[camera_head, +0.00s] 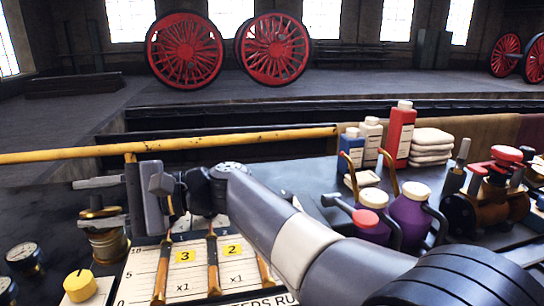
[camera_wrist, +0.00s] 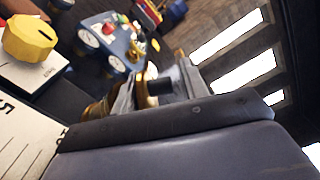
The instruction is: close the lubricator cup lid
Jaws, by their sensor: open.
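A brass lubricator cup (camera_head: 110,244) stands at the left of the bench in the head view. My gripper (camera_head: 92,203) is beside it, its two light grey fingers spread one above the other. A brass and dark part (camera_head: 98,213), perhaps the lid, shows between the fingers. In the wrist view my gripper (camera_wrist: 155,88) is open, with brass (camera_wrist: 146,92) between its fingers and more of the brass cup (camera_wrist: 97,110) beyond one finger. I cannot tell whether the fingers touch it or how the lid is tilted.
A yellow knob (camera_head: 79,285) and dial gauges (camera_head: 24,257) sit in front of the cup. A yellow rail (camera_head: 60,155) runs behind it. A scale board (camera_head: 235,270) with orange-handled levers lies right. Purple cans (camera_head: 411,213) and bottles stand farther right.

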